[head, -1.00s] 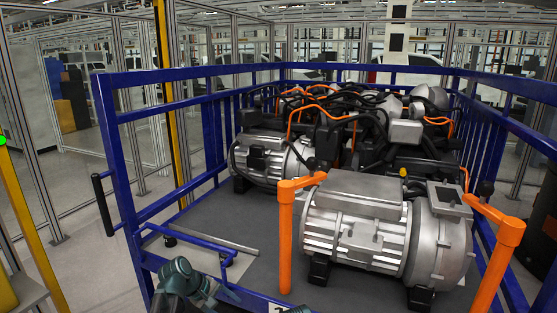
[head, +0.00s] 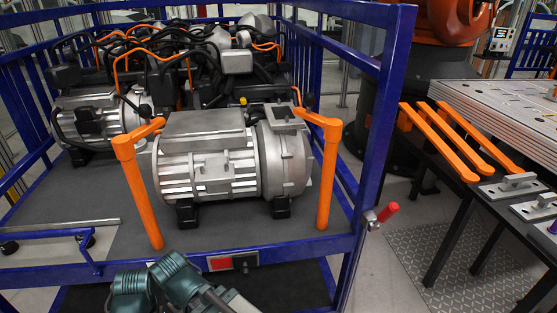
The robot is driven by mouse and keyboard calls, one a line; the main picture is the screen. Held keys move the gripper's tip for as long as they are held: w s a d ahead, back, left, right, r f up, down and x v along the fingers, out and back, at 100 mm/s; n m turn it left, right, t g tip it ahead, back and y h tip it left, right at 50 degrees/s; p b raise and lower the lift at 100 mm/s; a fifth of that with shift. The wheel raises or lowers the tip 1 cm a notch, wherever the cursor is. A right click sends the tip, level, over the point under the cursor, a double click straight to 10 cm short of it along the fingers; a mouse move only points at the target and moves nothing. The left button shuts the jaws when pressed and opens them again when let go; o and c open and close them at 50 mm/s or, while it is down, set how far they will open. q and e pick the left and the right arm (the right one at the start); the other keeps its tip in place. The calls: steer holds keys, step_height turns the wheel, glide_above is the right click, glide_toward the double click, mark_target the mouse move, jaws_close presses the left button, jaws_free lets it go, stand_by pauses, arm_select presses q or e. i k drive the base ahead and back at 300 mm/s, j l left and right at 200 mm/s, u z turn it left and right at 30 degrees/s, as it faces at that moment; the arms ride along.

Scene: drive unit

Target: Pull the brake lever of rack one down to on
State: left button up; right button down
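The blue rack (head: 368,160) carries a silver motor (head: 205,165) between two orange posts. A lever with a red grip (head: 388,212) sits low on the outer side of its right front post, and the grip points up and to the right. I take this for the brake lever; no readable marking confirms it. Teal and dark links of one of my arms show at the bottom edge, well left of the lever. Neither gripper can be made out.
A dark table (head: 462,225) with orange bars (head: 440,140) and metal blocks (head: 510,186) stands at the right. An orange robot (head: 452,25) is behind it. Open floor with a patterned mat (head: 440,260) lies between the rack and the table.

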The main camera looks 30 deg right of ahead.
mark_target(391, 210)
steer(key=z, duration=2)
